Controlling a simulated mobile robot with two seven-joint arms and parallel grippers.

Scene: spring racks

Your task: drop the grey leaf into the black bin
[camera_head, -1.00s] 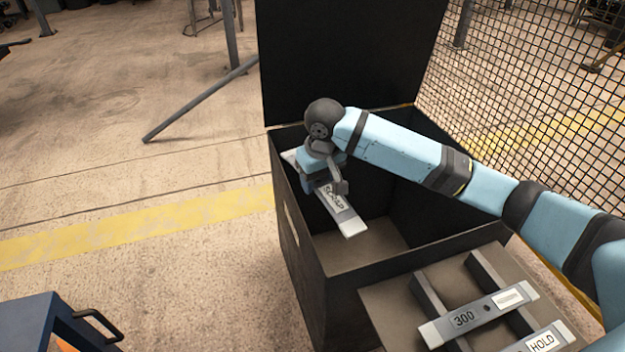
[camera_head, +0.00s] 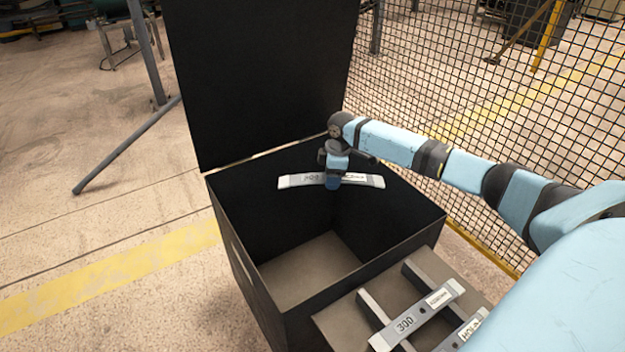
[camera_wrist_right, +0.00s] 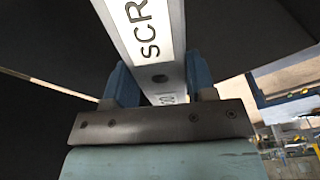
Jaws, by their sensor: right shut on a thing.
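The grey leaf (camera_head: 298,181) is a long flat bar with pale labels and dark lettering. My right gripper (camera_head: 333,183) is shut on it near its middle. In the head view the leaf lies crosswise over the opening of the black bin (camera_head: 222,225), towards its back wall. In the right wrist view the leaf (camera_wrist_right: 150,35) runs up between the two blue fingers of my right gripper (camera_wrist_right: 157,88), with "SCR" readable on its label. The bin's lid stands open and its visible floor is bare. My left gripper is not in view.
A stand at the bin's front right holds a leaf marked 300 (camera_head: 418,314) and another labelled leaf (camera_head: 466,331) on dark rails. A wire mesh fence (camera_head: 470,100) rises behind and right of the bin. Floor at left is mostly clear.

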